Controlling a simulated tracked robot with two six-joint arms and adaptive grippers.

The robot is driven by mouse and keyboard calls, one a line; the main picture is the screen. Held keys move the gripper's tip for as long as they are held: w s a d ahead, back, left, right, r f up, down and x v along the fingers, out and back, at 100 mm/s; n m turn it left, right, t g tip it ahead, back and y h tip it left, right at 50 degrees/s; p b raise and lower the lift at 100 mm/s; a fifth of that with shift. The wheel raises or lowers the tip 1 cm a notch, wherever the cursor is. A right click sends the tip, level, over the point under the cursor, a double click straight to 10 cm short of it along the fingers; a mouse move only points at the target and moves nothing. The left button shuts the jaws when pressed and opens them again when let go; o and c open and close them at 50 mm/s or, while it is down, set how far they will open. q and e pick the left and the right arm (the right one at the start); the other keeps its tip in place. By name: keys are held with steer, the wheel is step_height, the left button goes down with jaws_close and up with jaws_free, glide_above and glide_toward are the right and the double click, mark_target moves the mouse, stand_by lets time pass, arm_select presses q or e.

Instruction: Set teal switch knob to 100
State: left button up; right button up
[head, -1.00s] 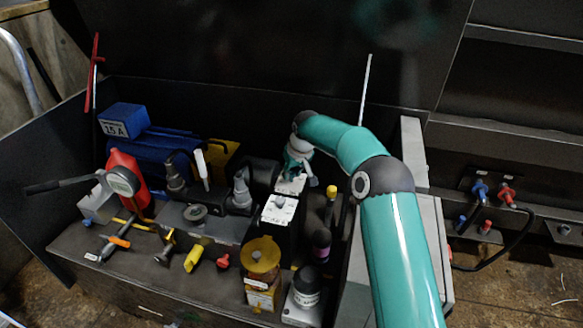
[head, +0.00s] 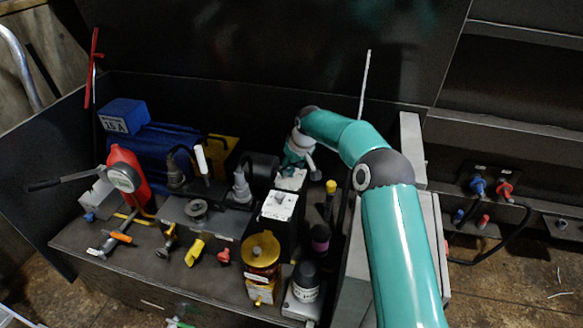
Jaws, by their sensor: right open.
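My right arm reaches in from the right. Its gripper (head: 293,173) points down at the rear white switch plate (head: 291,182) on the black box. The gripper is small and partly hidden by its own wrist; I cannot tell whether it touches a knob. I cannot make out a teal knob apart from the teal of my arm, nor read any dial mark. A nearer white plate (head: 279,206) on the same box carries a small grey knob (head: 280,198). My left gripper cannot be made out.
In the compactor, a yellow-topped part (head: 261,250), a black-capped cylinder (head: 306,281) and a yellow-tipped post (head: 331,187) stand close around the box. A red gauge bottle (head: 128,177) and blue 15 A box (head: 123,114) are at left. A tall thin rod (head: 364,85) rises behind.

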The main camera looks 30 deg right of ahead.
steer(key=v, duration=1.1)
steer(key=shift+s+r, duration=0.2)
steer(key=shift+r, duration=0.1)
